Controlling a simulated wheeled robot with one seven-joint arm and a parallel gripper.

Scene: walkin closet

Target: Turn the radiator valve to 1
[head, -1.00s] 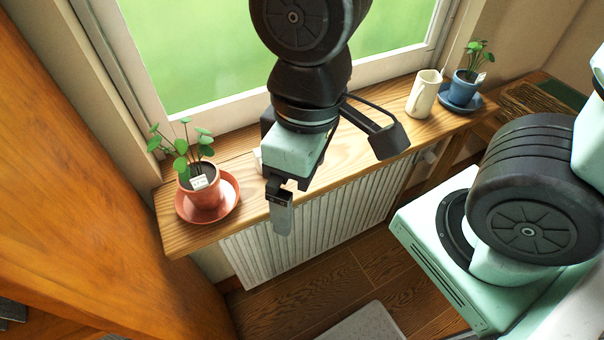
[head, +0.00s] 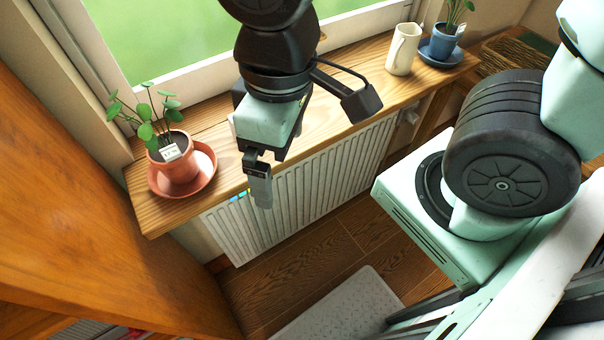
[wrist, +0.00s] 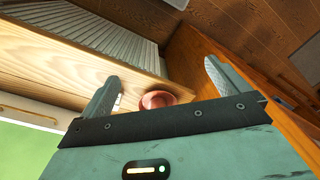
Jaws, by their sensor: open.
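The white ribbed radiator (head: 310,182) hangs under the wooden window sill; its ribs also show in the wrist view (wrist: 92,30). A small pale valve knob (head: 410,116) sits at the radiator's right end, just below the sill. Its markings are too small to read. My gripper (head: 260,190) points down in front of the sill's front edge, left of the valve and well apart from it. In the wrist view my gripper (wrist: 163,86) has its two fingers wide apart with nothing held between them. The valve cannot be made out in the wrist view.
On the sill (head: 215,150) stand a terracotta potted plant (head: 175,165) at left, a cream pitcher (head: 403,50) and a blue potted plant (head: 443,42) at right. A wooden panel (head: 80,190) closes the left side. A grey mat (head: 335,305) lies on the floor.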

